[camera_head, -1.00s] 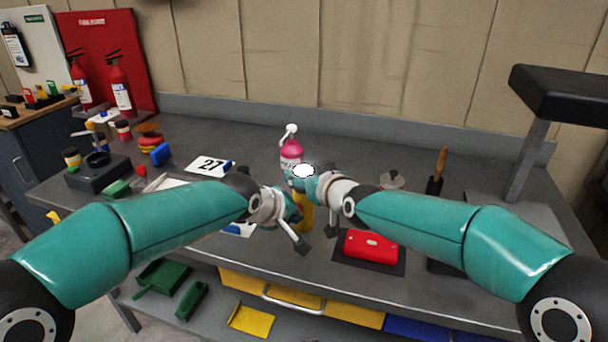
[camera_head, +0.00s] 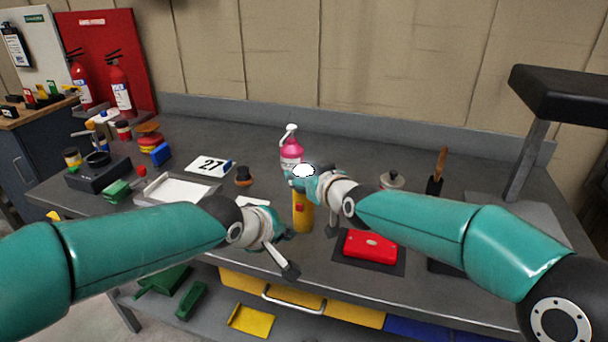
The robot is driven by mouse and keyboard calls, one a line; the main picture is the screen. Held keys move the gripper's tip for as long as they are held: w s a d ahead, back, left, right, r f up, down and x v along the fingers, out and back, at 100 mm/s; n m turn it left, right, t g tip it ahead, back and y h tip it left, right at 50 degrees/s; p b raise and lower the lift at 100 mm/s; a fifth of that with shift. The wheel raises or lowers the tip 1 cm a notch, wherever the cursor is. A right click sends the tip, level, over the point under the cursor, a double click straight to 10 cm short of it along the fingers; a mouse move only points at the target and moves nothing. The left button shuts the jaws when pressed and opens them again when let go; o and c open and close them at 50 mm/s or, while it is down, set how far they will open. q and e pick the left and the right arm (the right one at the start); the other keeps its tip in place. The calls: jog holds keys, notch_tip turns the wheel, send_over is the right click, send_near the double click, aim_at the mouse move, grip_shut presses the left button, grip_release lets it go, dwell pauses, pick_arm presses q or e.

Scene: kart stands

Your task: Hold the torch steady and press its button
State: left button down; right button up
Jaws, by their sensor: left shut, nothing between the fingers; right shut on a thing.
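The yellow torch (camera_head: 302,218) stands upright near the middle of the bench, with a bright white, lit-looking top end (camera_head: 303,170). A small red patch, apparently its button, shows on the yellow body facing me. My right gripper (camera_head: 304,183) is shut on the torch's upper part and hides some of it. My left gripper (camera_head: 284,236) is shut and empty, just left of the torch's lower body and lower in the picture. I cannot tell whether its tips touch the torch.
A pink pump bottle (camera_head: 291,150) stands right behind the torch. A red case (camera_head: 370,246) lies on a dark mat to the right. A white-based tray (camera_head: 178,190), a "27" card (camera_head: 210,166) and a small dark-and-orange item (camera_head: 244,177) lie to the left.

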pick_arm(q)
jog(key=shift+s+a, duration=0.1)
jog(key=shift+s, duration=0.25)
pick_arm(e)
jog(key=o, duration=1.4)
